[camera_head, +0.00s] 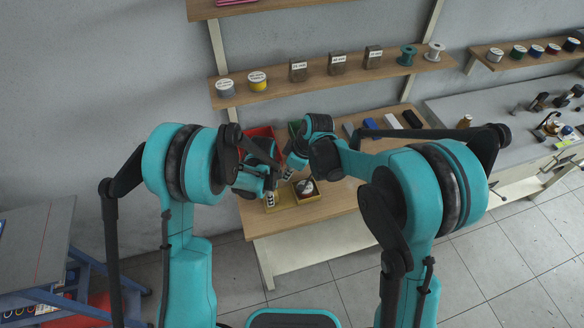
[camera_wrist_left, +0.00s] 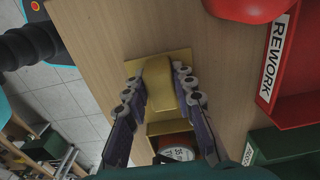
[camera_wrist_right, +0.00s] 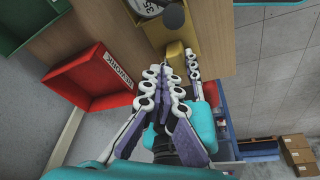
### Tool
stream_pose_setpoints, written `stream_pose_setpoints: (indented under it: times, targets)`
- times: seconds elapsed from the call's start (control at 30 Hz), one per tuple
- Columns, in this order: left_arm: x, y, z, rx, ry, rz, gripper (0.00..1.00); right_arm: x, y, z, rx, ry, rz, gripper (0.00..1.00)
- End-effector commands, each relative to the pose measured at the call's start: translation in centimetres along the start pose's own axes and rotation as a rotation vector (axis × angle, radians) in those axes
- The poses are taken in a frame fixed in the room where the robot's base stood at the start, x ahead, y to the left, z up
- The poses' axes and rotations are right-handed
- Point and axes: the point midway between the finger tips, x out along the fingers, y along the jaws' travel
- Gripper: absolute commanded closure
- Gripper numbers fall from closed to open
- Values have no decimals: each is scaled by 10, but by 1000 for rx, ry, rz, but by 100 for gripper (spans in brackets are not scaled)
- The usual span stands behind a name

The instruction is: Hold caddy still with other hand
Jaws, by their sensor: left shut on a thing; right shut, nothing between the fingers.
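The gold-yellow caddy (camera_head: 283,204) stands on the wooden table. A labelled spool (camera_wrist_left: 178,150) sits in its box part, which also shows in the right wrist view with the dark-topped spool (camera_wrist_right: 148,8). My left gripper (camera_head: 270,199) is low at the caddy's left side. In the left wrist view its fingers (camera_wrist_left: 159,84) are closed on both sides of the caddy's raised gold part (camera_wrist_left: 156,100). My right gripper (camera_head: 287,174) is shut and empty above the table. In the right wrist view its fingertips (camera_wrist_right: 165,75) are together, a little short of the caddy (camera_wrist_right: 190,38), beside my left fingers.
A red REWORK bin (camera_wrist_right: 90,75) and a green bin (camera_wrist_right: 28,18) stand behind the caddy. Blue, white and dark blocks (camera_head: 391,121) lie at the table's back right. Shelves with spools and boxes (camera_head: 337,64) hang above. Bare tabletop lies to the right (camera_head: 345,195).

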Motion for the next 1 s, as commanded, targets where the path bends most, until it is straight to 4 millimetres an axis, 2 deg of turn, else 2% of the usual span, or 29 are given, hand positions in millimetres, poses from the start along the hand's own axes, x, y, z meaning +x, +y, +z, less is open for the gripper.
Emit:
stream_pose_setpoints:
  times: [0.03,0.17,0.3,0.43,1.0]
  targets:
    - [0,0,0,0,0,0,100,12,0,0,-1,0,0,100]
    - [0,0,0,0,0,0,100,38,0,0,0,0,0,100]
    - [0,0,0,-1,0,-1,100,26,0,23,4,0,1,100]
    - [0,0,0,0,0,-1,100,22,0,34,3,1,0,100]
    - [0,0,0,0,-1,0,100,20,0,39,-10,0,-3,100]
